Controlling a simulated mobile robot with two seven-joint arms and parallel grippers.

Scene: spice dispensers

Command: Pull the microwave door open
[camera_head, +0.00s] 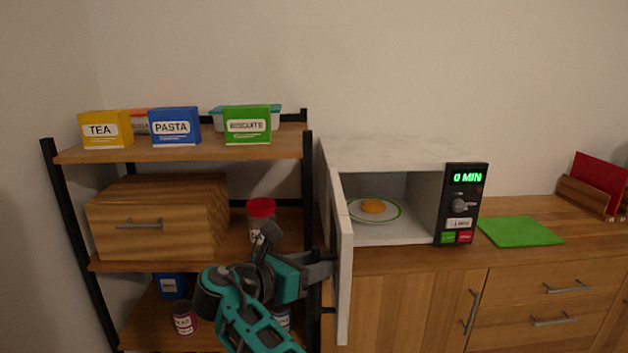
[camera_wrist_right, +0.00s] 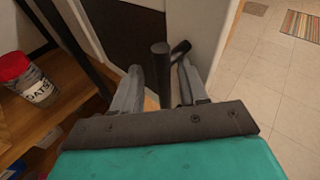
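The white microwave (camera_head: 400,152) stands on the counter with its cavity exposed. Its door (camera_head: 344,270) is swung far out toward me, seen nearly edge-on at the cavity's left. My right gripper (camera_head: 326,270) is at the left, outer face of the door. In the right wrist view, the dark door handle (camera_wrist_right: 161,78) lies between the two grey fingers (camera_wrist_right: 160,88). The fingers are parted, with narrow gaps seeming to show beside the bar; firm contact is not visible. My left gripper is not in view.
A plate with an orange-brown food item (camera_head: 373,207) sits inside the microwave. A shelf (camera_head: 180,154) with boxes and jars is at the left, close to my right arm. A red-lidded jar (camera_head: 261,210) stands behind the arm. A green mat (camera_head: 520,231) lies on the counter.

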